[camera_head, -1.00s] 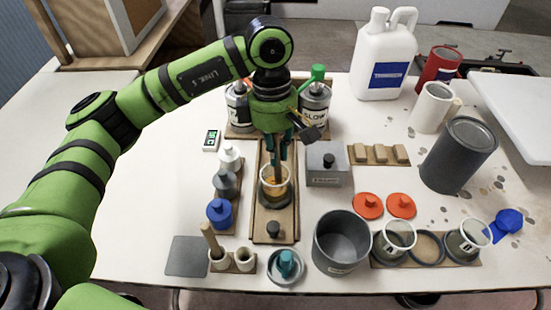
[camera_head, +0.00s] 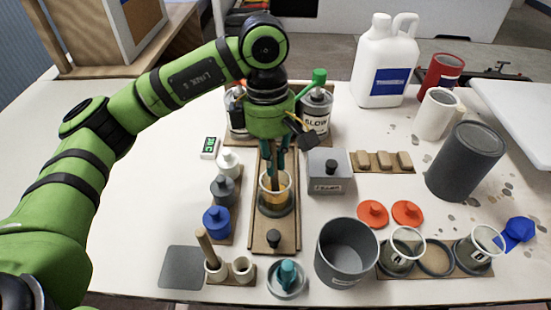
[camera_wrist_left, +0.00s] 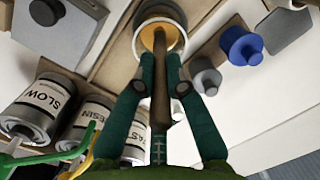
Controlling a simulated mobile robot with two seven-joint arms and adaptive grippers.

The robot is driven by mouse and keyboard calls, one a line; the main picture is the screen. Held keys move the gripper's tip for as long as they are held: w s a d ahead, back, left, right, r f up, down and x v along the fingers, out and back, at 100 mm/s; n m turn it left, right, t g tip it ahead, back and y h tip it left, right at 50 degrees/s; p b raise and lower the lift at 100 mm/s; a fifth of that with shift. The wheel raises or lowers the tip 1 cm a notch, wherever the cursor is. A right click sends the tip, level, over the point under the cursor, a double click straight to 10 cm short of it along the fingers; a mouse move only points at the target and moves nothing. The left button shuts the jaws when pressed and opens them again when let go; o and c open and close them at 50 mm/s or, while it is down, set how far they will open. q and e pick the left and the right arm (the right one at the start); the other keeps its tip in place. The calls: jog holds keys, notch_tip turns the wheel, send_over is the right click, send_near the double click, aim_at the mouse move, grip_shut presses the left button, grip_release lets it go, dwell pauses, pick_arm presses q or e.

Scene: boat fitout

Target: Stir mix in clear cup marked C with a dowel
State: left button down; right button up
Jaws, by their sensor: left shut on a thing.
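A clear cup (camera_head: 275,194) with an amber mix in it stands on the wooden board at the middle of the table. I cannot read a letter on it. The cup's open rim (camera_wrist_left: 145,31) also shows at the top of the left wrist view. My left gripper (camera_head: 274,163) is above the cup, its fingers pointing down. In the wrist view, the gripper (camera_wrist_left: 159,78) is shut on a brown dowel (camera_wrist_left: 160,95), whose far end reaches into the cup. The mix hides the dowel's tip. My right gripper is not in view.
Resin cans (camera_head: 314,112) stand behind the cup. A grey box (camera_head: 328,178) is close on its right, small bottles (camera_head: 217,221) on its left. A grey pot (camera_head: 347,252) and cups marked A (camera_head: 397,258) and B (camera_head: 470,257) are at front right.

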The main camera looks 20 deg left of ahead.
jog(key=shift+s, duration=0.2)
pick_arm(q)
jog(key=shift+w+a+r+p, duration=0.1)
jog(key=shift+r+p, duration=0.7)
jog(key=shift+r, duration=0.5)
jog(key=shift+w+a+r+p, duration=0.15)
jog(key=shift+r+p, duration=0.65)
jog(key=shift+r, duration=0.55)
jog(key=shift+w+a+r+p, duration=0.1)
jog(key=shift+r+p, duration=0.7)
jog(key=shift+r, duration=0.5)
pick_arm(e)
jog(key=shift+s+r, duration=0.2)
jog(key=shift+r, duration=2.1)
pick_arm(q)
jog(key=shift+r+p, duration=1.25)
jog(key=shift+r, duration=0.75)
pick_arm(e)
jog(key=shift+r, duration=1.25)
